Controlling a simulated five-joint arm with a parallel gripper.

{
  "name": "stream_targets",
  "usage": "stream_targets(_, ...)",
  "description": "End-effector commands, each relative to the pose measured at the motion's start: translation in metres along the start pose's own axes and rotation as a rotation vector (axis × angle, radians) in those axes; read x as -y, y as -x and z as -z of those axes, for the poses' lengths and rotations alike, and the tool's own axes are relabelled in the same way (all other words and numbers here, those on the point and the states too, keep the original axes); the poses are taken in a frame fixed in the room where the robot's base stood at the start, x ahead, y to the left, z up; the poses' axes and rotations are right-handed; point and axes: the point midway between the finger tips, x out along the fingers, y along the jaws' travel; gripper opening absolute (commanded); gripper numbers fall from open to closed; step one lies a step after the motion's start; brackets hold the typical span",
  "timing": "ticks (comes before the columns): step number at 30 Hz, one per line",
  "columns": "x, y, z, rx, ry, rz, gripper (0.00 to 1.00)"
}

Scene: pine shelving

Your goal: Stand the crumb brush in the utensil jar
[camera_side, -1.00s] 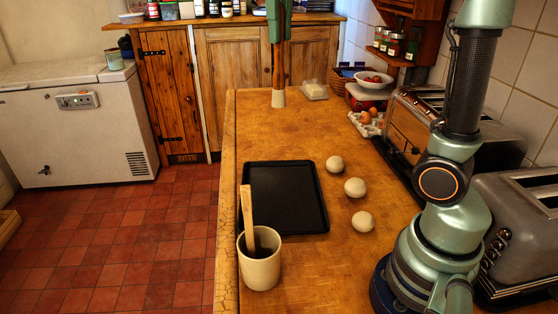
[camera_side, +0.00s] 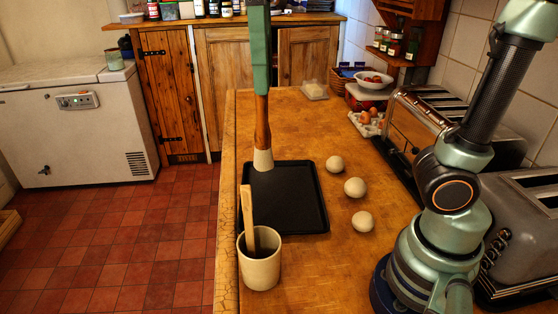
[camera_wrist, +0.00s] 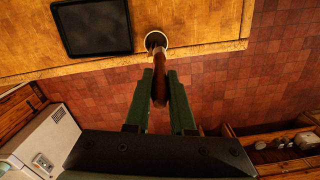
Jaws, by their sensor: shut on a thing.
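My gripper (camera_side: 261,92) is shut on the crumb brush (camera_side: 263,122), which has a brown wooden handle and pale bristles. The brush hangs upright with its bristles down; in the side view its tip overlaps the far left corner of the black tray. The cream utensil jar (camera_side: 260,272) stands near the counter's left edge, in front of the tray, with a light wooden utensil (camera_side: 248,218) leaning in it. In the wrist view the brush (camera_wrist: 159,88) sits between my fingertips (camera_wrist: 160,74), and the jar (camera_wrist: 156,34) lies just beyond it. The bristles are not clear in that view.
The black tray (camera_side: 300,205) lies between the brush and the jar in the side view. Three pale dough balls (camera_side: 354,187) lie right of it. Toasters (camera_side: 515,225) and an egg carton (camera_side: 368,126) line the right side. The counter's left edge drops to the tiled floor.

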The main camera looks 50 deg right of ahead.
Motion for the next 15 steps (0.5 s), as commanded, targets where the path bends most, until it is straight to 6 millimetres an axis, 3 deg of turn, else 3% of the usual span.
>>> stream_targets(8,-0.001,-0.027,0.001,0.002,-0.002,0.0,0.0)
stream_targets(15,-0.001,-0.077,0.001,0.006,-0.002,0.0,0.0)
